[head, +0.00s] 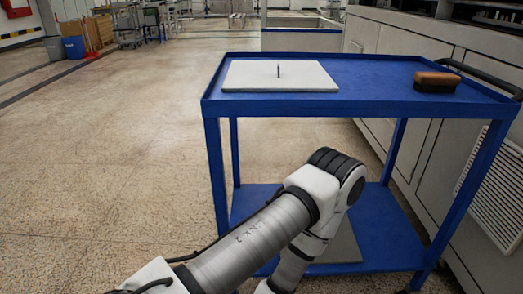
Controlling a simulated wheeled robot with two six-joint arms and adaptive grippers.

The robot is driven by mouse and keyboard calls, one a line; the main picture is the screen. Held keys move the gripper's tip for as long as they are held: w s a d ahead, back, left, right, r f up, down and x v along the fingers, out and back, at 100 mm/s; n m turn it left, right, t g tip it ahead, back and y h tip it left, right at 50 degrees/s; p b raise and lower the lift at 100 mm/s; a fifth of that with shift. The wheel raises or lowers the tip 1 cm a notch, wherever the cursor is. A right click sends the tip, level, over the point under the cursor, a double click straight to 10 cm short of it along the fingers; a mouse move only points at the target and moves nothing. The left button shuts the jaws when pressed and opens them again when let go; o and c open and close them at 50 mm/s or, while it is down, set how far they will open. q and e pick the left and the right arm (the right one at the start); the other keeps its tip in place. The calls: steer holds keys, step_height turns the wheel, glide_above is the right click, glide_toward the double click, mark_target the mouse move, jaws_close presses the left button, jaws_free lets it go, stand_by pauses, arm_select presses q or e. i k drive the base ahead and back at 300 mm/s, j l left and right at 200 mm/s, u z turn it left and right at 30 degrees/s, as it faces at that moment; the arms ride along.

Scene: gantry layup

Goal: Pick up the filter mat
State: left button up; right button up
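The filter mat appears to be the flat white square pad (300,77) lying on the top of the blue trolley (375,75), toward its left side. A small dark upright tab (278,71) stands near the middle of the pad. Nothing touches the pad. My arm comes in from the lower left and bends in front of the trolley, below its top. Neither gripper shows in the head view.
A brown and black brush-like block (437,82) sits at the right of the trolley top. A grey flat piece (343,243) lies on the lower shelf, partly hidden by my arm. Grey cabinets (420,45) stand close at right.

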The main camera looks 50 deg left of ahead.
mark_target(243, 76)
steer(key=u, duration=1.45)
steer(key=z, duration=2.85)
steer(key=u, duration=2.85)
